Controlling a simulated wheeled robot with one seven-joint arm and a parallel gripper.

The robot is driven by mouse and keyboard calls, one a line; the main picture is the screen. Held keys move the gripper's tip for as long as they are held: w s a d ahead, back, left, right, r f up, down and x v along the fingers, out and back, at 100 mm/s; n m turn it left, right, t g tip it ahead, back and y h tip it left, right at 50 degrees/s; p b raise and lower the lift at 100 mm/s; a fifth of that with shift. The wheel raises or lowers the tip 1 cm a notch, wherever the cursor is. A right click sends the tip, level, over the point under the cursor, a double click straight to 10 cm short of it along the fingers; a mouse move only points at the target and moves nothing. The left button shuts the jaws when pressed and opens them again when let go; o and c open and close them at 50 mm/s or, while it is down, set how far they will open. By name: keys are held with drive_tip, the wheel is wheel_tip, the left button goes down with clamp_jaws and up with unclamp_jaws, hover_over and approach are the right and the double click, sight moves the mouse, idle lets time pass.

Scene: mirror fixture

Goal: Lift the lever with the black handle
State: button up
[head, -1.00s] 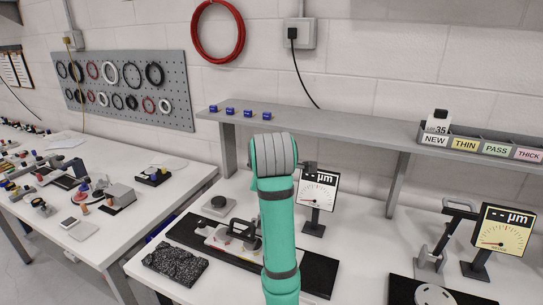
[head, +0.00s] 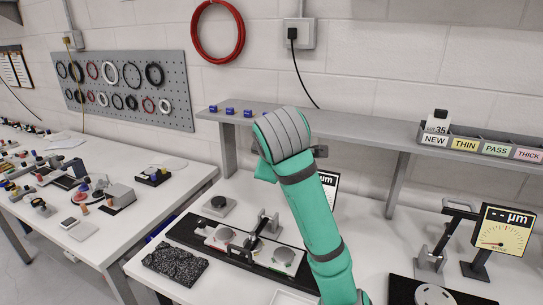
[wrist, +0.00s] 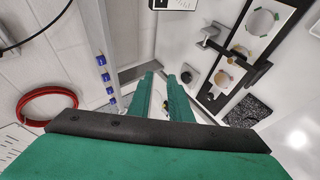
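A second lever with a black bar handle (head: 459,208) stands farther right, beside a gauge. My gripper (wrist: 167,80) has two green fingers apart with nothing seen between them, away from both levers. In the head view my green arm hides its fingertips and part of the gauge behind it.
A grey shelf (head: 350,132) runs behind the table, with small blue blocks (head: 230,111) and labelled bins (head: 480,144). A rough black block (head: 175,262) lies at the front left. A yellow-faced gauge (head: 503,231) stands right.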

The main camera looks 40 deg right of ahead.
drive_tip(key=shift+s+r, duration=0.5)
drive_tip(key=shift+r, duration=0.25)
